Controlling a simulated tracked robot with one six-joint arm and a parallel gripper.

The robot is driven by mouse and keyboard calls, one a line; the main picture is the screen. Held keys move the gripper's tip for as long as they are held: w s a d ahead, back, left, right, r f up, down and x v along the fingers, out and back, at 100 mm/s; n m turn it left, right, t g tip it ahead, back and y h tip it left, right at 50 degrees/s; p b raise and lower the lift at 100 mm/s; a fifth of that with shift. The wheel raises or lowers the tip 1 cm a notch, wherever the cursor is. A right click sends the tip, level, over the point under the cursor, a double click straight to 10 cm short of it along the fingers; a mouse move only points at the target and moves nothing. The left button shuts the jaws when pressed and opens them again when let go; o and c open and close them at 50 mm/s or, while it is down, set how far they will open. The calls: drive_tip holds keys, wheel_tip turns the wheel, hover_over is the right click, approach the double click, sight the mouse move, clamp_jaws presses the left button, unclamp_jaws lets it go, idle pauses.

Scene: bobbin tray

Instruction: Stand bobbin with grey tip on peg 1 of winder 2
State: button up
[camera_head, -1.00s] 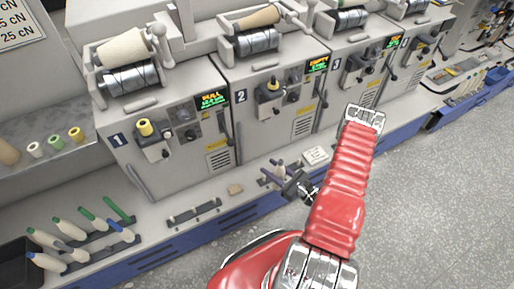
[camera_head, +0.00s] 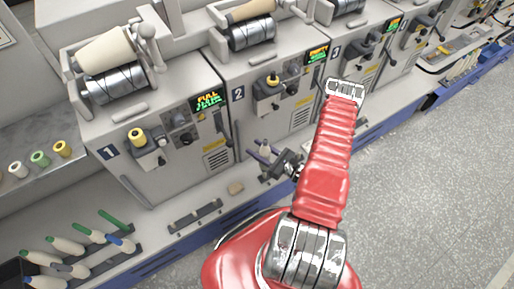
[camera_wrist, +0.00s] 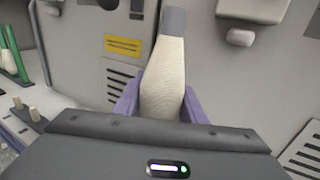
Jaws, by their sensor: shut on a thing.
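My gripper (camera_head: 262,152) is shut on a cream bobbin (camera_wrist: 163,85) with a grey tip. In the wrist view the bobbin stands upright, tip up, between the purple fingers. In the head view the bobbin (camera_head: 265,146) is small and held in front of the lower front of winder 2 (camera_head: 254,115), apart from its pegs. Winder 2 bears a "2" label and a display reading EMPTY. A peg unit (camera_head: 268,90) with a yellow-topped piece projects from its front, above and beyond my gripper. Which peg is peg 1 I cannot tell.
Winder 1 (camera_head: 150,165), with a display reading FULL, stands left of winder 2. Several bobbins with green, blue or grey tips lie at a rack (camera_head: 112,252) at the lower left.

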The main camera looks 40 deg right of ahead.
drive_tip(key=shift+s+d, duration=0.1)
wheel_tip(320, 180, down, 6)
drive_tip(key=shift+r, duration=0.15)
idle(0.6)
drive_tip(key=shift+f, duration=0.55)
idle(1.6)
drive_tip(key=o, duration=0.9)
drive_tip(key=shift+c, duration=0.2)
drive_tip(key=shift+s+d, duration=0.1)
drive_tip(key=shift+s, duration=0.05)
drive_tip(key=v, duration=1)
drive_tip(key=shift+s, duration=0.4)
idle(0.7)
